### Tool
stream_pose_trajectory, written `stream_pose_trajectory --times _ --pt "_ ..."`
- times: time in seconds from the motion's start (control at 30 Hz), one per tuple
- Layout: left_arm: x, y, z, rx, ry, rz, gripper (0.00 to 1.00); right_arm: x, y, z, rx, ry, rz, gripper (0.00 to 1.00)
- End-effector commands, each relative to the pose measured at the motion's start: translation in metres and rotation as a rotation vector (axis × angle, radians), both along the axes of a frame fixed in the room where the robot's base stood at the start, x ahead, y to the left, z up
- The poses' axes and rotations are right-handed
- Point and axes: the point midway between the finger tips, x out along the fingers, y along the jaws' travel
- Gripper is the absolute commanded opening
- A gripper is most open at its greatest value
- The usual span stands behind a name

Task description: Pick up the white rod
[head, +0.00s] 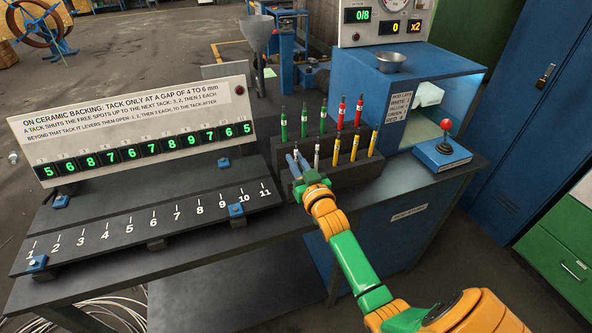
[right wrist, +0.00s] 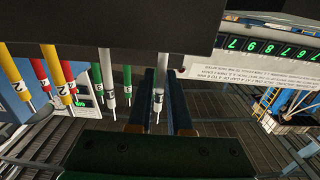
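Two white rods stand in the dark rod rack (head: 345,177). One white rod (head: 317,157) stands in the front row just right of my right gripper (head: 297,160). In the right wrist view, one white rod (right wrist: 158,97) is between the gripper's two dark fingers (right wrist: 161,100), nearer the left one, with a gap on the other side. The other white rod (right wrist: 107,78) is outside the fingers, to the left. My right gripper is open around the first rod, at the rack's left end. In the head view that rod is mostly hidden by the fingers. My left gripper is not in view.
Green rods (head: 304,120), red rods (head: 358,111) and yellow rods (head: 354,147) stand close by in the rack. Left is a numbered rail (head: 150,225) under a sign board (head: 130,125). Right are a blue cabinet (head: 360,75) and a red-knobbed lever box (head: 441,152).

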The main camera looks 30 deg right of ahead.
Motion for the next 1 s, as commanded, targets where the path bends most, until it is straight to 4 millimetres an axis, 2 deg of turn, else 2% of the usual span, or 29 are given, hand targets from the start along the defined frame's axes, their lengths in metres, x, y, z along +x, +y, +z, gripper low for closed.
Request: stream_pose_trajectory --times 0.43,0.47,0.7,0.8,0.9,1.0 --pt "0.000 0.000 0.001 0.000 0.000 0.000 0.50 0.000 0.000 0.004 0.000 -0.002 0.000 0.00" --pt "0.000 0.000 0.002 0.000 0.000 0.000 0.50 0.000 0.000 0.008 -0.001 -0.002 0.000 0.00" --pt "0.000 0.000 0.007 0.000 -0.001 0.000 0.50 0.000 0.000 0.071 -0.004 -0.006 0.000 0.00" --pt "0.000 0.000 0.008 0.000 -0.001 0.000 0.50 0.000 0.000 0.089 -0.002 -0.005 0.001 0.00" --pt "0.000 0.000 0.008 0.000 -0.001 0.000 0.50 0.000 0.000 0.099 -0.002 -0.003 0.000 0.00" --pt "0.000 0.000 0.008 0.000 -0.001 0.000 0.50 0.000 0.000 0.100 0.000 0.000 0.000 0.00"
